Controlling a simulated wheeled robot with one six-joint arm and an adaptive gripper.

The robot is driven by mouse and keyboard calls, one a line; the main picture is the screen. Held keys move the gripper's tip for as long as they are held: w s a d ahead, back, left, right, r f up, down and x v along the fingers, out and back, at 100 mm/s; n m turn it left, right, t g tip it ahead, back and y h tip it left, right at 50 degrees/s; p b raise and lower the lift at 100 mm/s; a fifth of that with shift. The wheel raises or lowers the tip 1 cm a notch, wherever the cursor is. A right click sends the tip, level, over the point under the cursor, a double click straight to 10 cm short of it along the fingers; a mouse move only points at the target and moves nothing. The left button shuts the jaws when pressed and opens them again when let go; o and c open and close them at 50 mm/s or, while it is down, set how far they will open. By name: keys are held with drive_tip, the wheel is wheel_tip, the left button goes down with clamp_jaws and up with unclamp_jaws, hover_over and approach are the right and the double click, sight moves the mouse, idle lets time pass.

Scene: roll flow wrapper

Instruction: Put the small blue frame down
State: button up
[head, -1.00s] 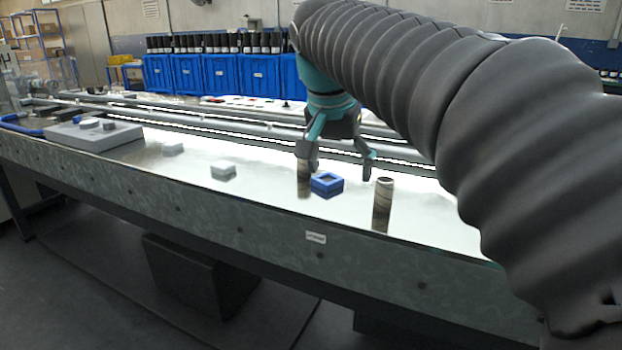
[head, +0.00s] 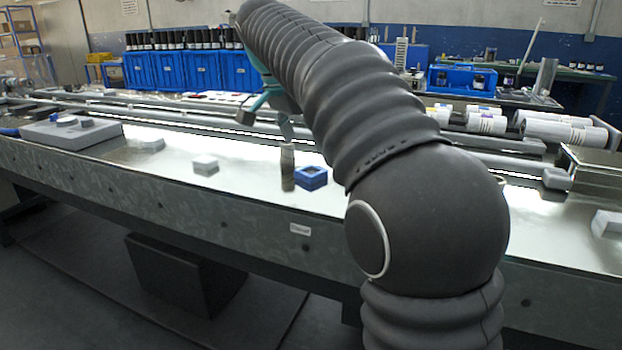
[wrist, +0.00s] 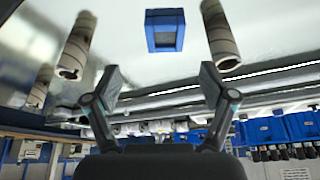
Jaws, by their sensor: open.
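The small blue frame (head: 311,178) rests on the shiny steel table top, just right of a striped cylinder (head: 287,160). In the wrist view the blue frame (wrist: 165,30) shows between two striped cylinders, apart from both fingers. My gripper (head: 266,123) is open and empty, raised above the table and clear of the frame. In the wrist view my gripper's two fingers (wrist: 160,84) are spread wide with nothing between them. My arm covers the table to the right of the frame in the head view, so the second cylinder is hidden there.
A pale block (head: 205,165) and a grey slab with small parts on it (head: 72,134) stand to the left. Rails run along behind the clear table top. Blue crates (head: 188,70) with dark bottles and several white rolls (head: 486,122) are farther back.

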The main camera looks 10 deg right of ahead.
sight(311, 173)
drive_tip(key=shift+x, duration=0.75)
drive_tip(key=x, duration=0.2)
drive_tip(key=a+b+x, duration=0.1)
drive_tip(key=x, duration=0.1)
drive_tip(key=shift+w+f, duration=0.2)
drive_tip(key=shift+f, duration=0.2)
drive_tip(key=shift+w+d+f, duration=0.1)
drive_tip(key=shift+d+f, duration=0.1)
drive_tip(key=shift+f, duration=0.15)
drive_tip(key=c, duration=1.2)
drive_tip(key=shift+r, duration=0.1)
drive_tip(key=shift+r, duration=0.4)
wheel_tip(311, 173, up, 4)
drive_tip(key=shift+f+p, duration=0.15)
drive_tip(key=shift+p, duration=0.4)
drive_tip(key=s+d+r, duration=0.4)
drive_tip(key=s+d, duration=0.1)
drive_tip(key=s+d+r, duration=0.2)
drive_tip(key=s+d, duration=0.1)
drive_tip(key=shift+s+r, duration=0.2)
drive_tip(key=shift+s, duration=0.05)
